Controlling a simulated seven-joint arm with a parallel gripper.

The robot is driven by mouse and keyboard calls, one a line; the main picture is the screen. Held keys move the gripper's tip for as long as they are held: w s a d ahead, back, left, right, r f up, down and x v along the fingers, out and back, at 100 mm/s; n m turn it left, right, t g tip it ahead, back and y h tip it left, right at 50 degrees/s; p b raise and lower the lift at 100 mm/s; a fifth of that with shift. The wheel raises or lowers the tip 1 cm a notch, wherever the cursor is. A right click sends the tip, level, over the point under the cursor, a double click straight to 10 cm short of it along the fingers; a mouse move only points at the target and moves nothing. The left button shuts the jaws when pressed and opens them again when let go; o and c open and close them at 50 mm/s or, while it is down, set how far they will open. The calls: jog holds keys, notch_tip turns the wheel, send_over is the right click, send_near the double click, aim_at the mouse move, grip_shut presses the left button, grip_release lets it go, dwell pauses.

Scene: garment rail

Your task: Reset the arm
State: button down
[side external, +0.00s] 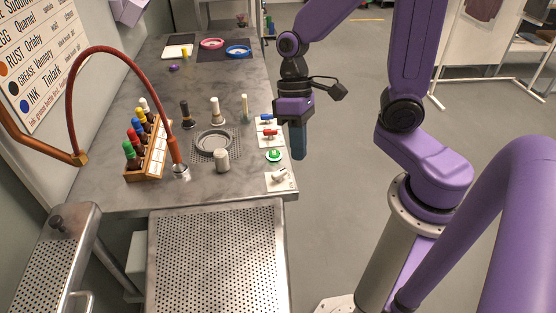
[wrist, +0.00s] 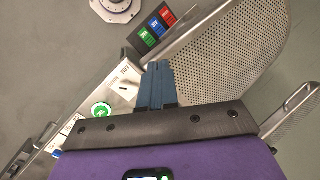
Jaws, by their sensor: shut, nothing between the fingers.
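My gripper (side external: 298,140) hangs from my purple arm past the right edge of the metal workbench (side external: 205,75) in the side external view. Its blue-grey fingers point down and are shut together with nothing between them. In the wrist view the closed fingers (wrist: 156,88) show at the middle, over the bench edge with its switch plates. The gripper appears apart from everything on the bench.
A switch panel with blue and red levers (side external: 267,131), a green button (side external: 274,155) and a white knob plate (side external: 280,179) line the right bench edge. A bottle rack (side external: 148,150) and red hose (side external: 108,51) stand left. A perforated board (side external: 217,260) is in front.

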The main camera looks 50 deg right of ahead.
jog(key=s+d+r+n+t+h, duration=0.2)
jog(key=s+r+n+t, duration=0.1)
jog(key=s+n, duration=0.6)
jog(key=shift+s+d+r, duration=0.2)
jog(key=shift+s, duration=0.6)
